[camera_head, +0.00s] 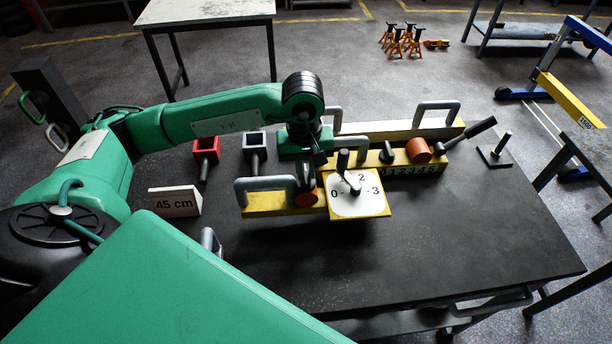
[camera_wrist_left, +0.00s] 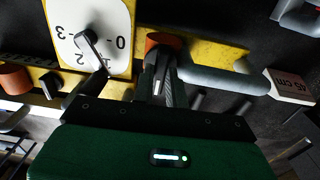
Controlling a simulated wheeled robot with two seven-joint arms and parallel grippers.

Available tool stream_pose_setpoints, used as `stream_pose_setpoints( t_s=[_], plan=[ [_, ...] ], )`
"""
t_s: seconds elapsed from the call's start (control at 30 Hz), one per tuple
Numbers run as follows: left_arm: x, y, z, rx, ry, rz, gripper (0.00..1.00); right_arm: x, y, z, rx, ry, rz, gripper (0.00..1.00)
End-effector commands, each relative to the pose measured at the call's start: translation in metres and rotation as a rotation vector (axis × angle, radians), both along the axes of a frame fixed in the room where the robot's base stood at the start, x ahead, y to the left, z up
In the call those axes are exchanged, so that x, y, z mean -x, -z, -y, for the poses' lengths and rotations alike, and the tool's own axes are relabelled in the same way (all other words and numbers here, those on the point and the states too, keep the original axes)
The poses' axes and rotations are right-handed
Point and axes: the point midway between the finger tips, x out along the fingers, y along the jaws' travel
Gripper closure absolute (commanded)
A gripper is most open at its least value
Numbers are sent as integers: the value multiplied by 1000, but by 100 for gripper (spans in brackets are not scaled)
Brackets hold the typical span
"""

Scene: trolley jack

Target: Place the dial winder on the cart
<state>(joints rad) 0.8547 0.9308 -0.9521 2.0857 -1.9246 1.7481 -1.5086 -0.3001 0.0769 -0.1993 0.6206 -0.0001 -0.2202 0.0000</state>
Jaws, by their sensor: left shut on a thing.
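The dial winder is a yellow bar with a grey handle and a square white dial plate (camera_head: 345,206) marked 0 to 3, with a dark crank on it. It is over the near-middle of the black cart top (camera_head: 450,245). My left gripper (camera_head: 306,186) is shut on it at an orange round part beside the dial. The left wrist view shows the dial plate (camera_wrist_left: 110,45) left of the fingers (camera_wrist_left: 162,70) and the orange part at their tips. I cannot tell whether the winder touches the cart. My right gripper is not in view.
A longer yellow bar (camera_head: 455,131) with grey handles, an orange cylinder and numbers lies behind the winder. Red (camera_head: 206,150) and grey (camera_head: 255,146) sockets and a "45 cm" sign (camera_head: 175,202) stand left. A plate with a post (camera_head: 497,152) is right. The cart's front right is clear.

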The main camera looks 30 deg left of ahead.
Motion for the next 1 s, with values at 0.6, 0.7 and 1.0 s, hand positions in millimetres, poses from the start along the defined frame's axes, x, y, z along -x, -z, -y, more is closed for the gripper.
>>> stream_pose_setpoints(
  t_s=[0.6, 0.7, 1.0],
  plan=[
    [0, 38, 0, 1, 1, 3, 100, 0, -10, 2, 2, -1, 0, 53],
    [0, 40, 0, 0, 1, 0, 66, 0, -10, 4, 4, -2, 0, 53],
    [0, 39, 0, -1, 0, 1, 64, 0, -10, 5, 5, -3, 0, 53]
  ],
)
